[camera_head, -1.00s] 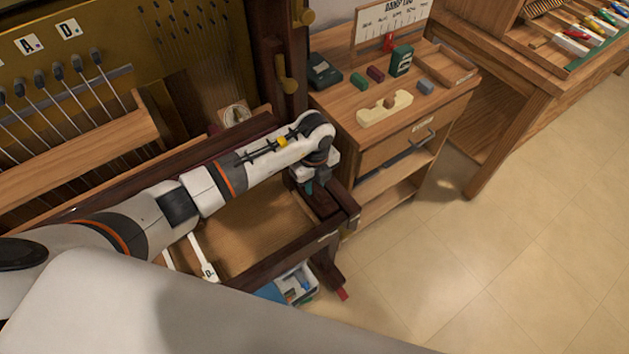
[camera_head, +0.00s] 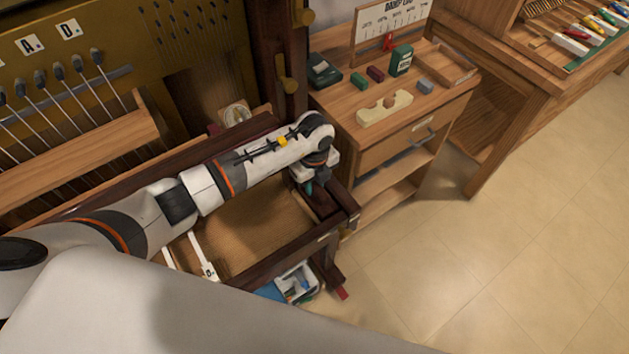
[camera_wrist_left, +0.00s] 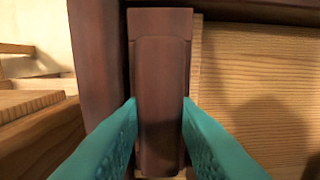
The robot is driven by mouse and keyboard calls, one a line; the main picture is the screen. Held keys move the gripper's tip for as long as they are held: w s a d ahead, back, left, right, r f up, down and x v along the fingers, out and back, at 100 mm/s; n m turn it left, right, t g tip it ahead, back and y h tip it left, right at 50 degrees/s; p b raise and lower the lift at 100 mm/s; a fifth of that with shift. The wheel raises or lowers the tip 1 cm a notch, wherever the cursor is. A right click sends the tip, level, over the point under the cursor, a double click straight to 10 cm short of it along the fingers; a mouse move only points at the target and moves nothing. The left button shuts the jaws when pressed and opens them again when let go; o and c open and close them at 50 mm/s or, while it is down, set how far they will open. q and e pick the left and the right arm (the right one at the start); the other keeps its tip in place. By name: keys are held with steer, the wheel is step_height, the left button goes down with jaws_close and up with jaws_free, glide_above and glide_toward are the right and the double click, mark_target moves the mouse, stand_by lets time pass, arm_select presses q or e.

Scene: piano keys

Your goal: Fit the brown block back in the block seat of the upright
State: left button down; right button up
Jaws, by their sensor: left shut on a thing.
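The brown block (camera_wrist_left: 160,85) is long, dark and reddish-brown, and lies lengthwise in the left wrist view. My left gripper (camera_wrist_left: 159,118) has its two teal fingers on either side of the block's near part, shut on it. In the head view my left gripper (camera_head: 309,187) points down at the right end of the upright's dark wooden frame (camera_head: 280,262). The block is mostly hidden there by the gripper. The seat is not clearly visible, so I cannot tell whether the block rests fully in it. My right gripper is not in view.
Dark frame rails (camera_wrist_left: 100,75) run close to the block's left and far end. A pale wooden board (camera_wrist_left: 255,80) lies to its right. A wooden cabinet (camera_head: 375,145) with small blocks stands right of the upright. A bin (camera_head: 297,284) is below the frame.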

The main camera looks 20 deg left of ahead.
arm_select(q)
steer(key=c, duration=1.1)
jaws_free()
steer(key=shift+o, duration=0.2)
steer(key=shift+r, duration=0.1)
step_height(320, 180, up, 12)
steer(key=p, duration=1)
